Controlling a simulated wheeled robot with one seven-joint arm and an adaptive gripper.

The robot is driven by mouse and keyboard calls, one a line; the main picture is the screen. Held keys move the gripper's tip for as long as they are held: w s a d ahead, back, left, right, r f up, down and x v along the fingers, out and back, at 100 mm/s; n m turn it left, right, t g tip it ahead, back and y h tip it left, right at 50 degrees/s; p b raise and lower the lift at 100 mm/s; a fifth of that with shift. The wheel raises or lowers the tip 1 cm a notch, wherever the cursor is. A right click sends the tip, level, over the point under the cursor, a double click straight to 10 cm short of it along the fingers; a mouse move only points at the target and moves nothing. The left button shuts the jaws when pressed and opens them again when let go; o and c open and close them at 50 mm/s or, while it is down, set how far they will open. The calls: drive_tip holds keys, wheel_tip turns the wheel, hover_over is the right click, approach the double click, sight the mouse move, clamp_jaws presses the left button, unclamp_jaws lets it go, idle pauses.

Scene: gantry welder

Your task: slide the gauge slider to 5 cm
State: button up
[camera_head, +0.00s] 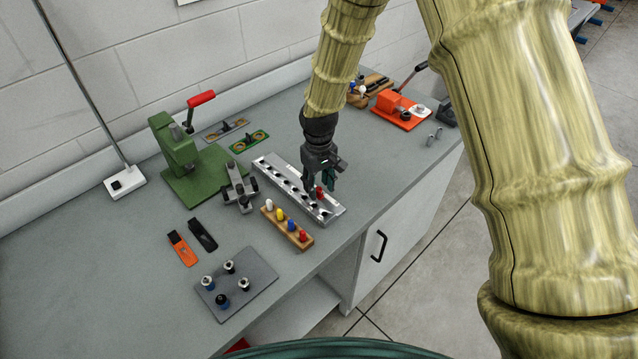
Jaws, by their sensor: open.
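The gauge (266,168) is a long silver rail with dark marks, lying diagonally near the front edge of the grey bench. A small red piece (320,193), which looks like the slider's knob, is near the rail's near right end. My gripper (320,186) points down over that end, with its dark fingers open around or just beside the red piece. I cannot tell whether they touch it. The scale numbers are too small to read, and the fingers hide part of the rail.
A wooden block (275,226) with coloured pegs stands close in front of the rail. A grey fixture (239,188) and green press (190,165) are to the left. A plate (248,290) with several knobs lies at the front. An orange device (393,108) stands at the back right.

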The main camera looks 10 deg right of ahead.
sight(320, 189)
wheel_tip(320, 189, up, 12)
idle(0.6)
drive_tip(key=shift+s+d+f, duration=0.1)
idle(0.4)
